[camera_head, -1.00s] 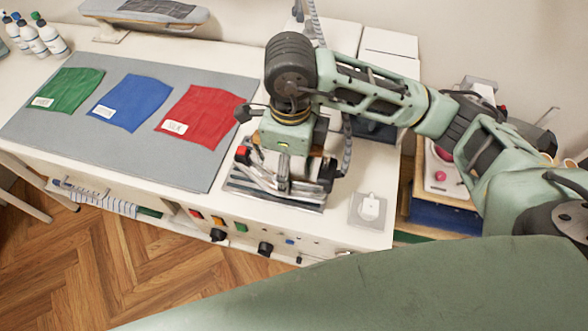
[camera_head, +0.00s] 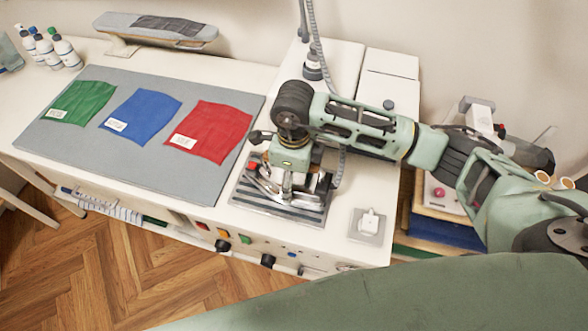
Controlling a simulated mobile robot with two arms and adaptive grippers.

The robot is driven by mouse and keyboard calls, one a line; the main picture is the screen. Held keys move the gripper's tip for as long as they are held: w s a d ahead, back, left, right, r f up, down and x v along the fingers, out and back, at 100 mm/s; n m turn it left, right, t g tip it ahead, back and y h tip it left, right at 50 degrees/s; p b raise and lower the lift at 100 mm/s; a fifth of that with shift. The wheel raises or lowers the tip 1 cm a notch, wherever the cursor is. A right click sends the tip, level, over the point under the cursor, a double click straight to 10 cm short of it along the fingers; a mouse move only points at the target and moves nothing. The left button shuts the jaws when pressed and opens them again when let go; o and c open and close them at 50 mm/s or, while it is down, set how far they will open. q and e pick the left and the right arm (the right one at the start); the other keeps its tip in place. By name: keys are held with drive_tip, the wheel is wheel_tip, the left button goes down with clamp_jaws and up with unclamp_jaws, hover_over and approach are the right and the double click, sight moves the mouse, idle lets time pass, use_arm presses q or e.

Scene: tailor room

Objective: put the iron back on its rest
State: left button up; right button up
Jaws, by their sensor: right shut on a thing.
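The iron (camera_head: 262,187) has a silvery body with a red part at its upper left. It sits over a dark, ribbed rest (camera_head: 304,214) near the front edge of the white worktop. My right gripper (camera_head: 287,186) comes down from above and is shut on the iron. The gripper and wrist hide the middle of the iron. The iron looks flat and very close to the ribs; I cannot tell whether its sole touches them. My left gripper is not in view.
A grey mat (camera_head: 180,182) with green, blue and red cloths (camera_head: 212,132) lies to the left. A small switch plate (camera_head: 368,225) is right of the rest. A grey hose (camera_head: 338,165) hangs behind the gripper. White boxes (camera_head: 390,62) stand at the back.

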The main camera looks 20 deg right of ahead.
drive_tip(key=shift+w, duration=0.1)
drive_tip(key=o, duration=2.1)
drive_tip(key=shift+s, duration=0.2)
drive_tip(key=shift+r, duration=0.2)
wheel_tip(320, 180, up, 10)
drive_tip(key=b, duration=0.3)
drive_tip(key=shift+w+r+b, duration=0.1)
drive_tip(key=shift+r+b, duration=0.15)
drive_tip(key=shift+b, duration=0.15)
drive_tip(key=shift+r, duration=0.65)
